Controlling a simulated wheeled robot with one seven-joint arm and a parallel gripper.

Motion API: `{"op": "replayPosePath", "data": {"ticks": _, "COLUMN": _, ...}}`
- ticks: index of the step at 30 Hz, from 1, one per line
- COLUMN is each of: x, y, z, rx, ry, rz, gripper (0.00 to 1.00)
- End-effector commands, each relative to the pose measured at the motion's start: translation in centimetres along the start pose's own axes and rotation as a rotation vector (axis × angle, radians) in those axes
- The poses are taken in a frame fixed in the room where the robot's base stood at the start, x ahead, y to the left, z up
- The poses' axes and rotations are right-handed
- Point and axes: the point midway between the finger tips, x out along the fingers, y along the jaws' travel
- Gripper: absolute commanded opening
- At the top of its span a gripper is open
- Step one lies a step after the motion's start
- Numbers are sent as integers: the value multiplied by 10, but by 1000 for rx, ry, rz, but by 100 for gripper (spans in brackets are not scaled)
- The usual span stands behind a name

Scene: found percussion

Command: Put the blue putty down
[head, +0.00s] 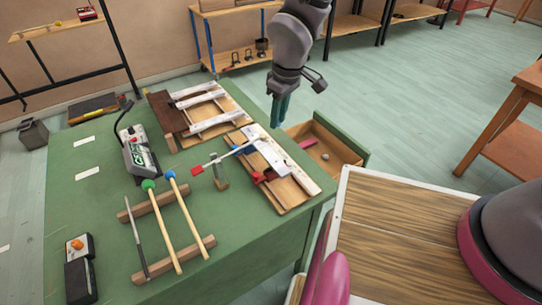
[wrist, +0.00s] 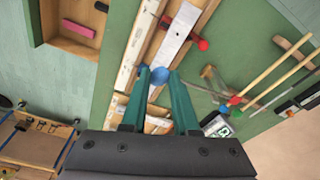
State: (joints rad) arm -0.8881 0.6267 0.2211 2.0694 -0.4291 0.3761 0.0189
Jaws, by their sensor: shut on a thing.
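My gripper (head: 279,112) hangs above the green workbench (head: 85,205), just past the far end of the wooden frame (head: 296,186) with the white bar. In the wrist view, its teal fingers (wrist: 159,74) are shut on the blue putty (wrist: 160,76), a small blue lump between the tips. In the head view the fingers hide the held putty. Another dark blue lump (head: 243,149) lies at the frame's left side. A red lump (head: 263,176) sits by the white bar (head: 270,154) and also shows in the wrist view (wrist: 201,44).
A second wooden frame (head: 232,106) lies behind. Two mallets (head: 163,225) rest on wooden strips at the front. A grey device (head: 140,155) stands on the left. An open drawer (head: 345,148) holds a pink block (head: 308,143).

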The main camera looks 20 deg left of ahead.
Motion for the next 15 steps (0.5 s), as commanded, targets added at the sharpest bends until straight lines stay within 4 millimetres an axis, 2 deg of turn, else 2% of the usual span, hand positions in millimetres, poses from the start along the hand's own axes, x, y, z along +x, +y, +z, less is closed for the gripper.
{"op": "replayPosePath", "data": {"ticks": 1, "x": 0, "y": -10, "z": -2, "rx": -23, "ry": 0, "rz": -3, "gripper": 0}}
{"op": "replayPosePath", "data": {"ticks": 4, "x": 6, "y": -20, "z": -3, "rx": -46, "ry": -1, "rz": -6, "gripper": 0}}
{"op": "replayPosePath", "data": {"ticks": 12, "x": 53, "y": -21, "z": 4, "rx": -48, "ry": -3, "rz": -6, "gripper": 0}}
{"op": "replayPosePath", "data": {"ticks": 15, "x": 61, "y": -22, "z": 4, "rx": -48, "ry": 0, "rz": -7, "gripper": 0}}
